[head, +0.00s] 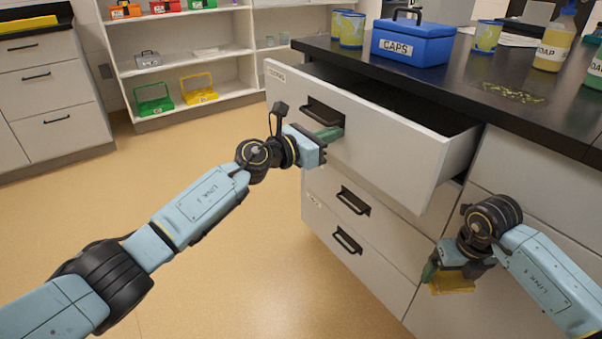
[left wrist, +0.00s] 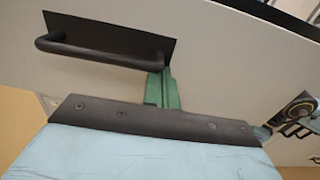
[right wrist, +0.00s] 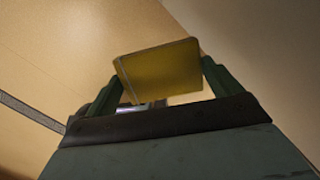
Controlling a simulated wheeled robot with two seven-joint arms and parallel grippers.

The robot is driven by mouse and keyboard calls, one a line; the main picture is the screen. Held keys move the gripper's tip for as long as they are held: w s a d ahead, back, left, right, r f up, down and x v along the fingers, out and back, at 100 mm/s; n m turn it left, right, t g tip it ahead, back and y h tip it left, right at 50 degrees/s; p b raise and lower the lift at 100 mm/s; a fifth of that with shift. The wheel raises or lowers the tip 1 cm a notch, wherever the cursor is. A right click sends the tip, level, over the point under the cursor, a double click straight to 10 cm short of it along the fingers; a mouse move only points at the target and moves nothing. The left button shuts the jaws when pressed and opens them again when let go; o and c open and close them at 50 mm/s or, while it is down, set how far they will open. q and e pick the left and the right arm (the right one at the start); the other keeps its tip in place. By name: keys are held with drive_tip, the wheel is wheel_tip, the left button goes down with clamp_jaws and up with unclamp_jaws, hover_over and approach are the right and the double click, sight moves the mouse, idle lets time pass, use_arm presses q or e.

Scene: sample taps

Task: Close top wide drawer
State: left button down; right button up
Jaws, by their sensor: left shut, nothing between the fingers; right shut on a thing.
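The top wide drawer (head: 385,130) is pulled out from the counter, with its dark inside showing. Its black handle (head: 323,112) is on the front panel; the handle also shows in the left wrist view (left wrist: 105,48). My left gripper (head: 336,132) is shut and empty. Its green fingers meet the drawer front beside the handle's end, and I cannot tell whether they touch it. My right gripper (head: 432,275) is shut on a yellow block-like thing (right wrist: 160,72), low in front of the cabinet, right of the open drawer.
Two closed drawers with black handles, the upper one (head: 352,200) and the lower one (head: 348,240), are below. The black counter (head: 450,85) carries a blue CAPS box (head: 413,44), patterned cups and a SOAP bottle (head: 553,45). The tan floor (head: 235,290) at the left is clear.

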sight(350, 128)
use_arm(q)
drive_tip(key=b+x, duration=0.1)
drive_tip(key=x, duration=0.3)
drive_tip(key=shift+s+f+b, duration=0.1)
drive_tip(key=shift+b, duration=0.2)
use_arm(e)
wheel_tip(350, 128, down, 2)
drive_tip(key=shift+f, duration=0.1)
use_arm(q)
drive_tip(key=shift+b+x, duration=0.4)
drive_tip(key=shift+x, duration=0.45)
use_arm(e)
drive_tip(key=shift+f, duration=0.4)
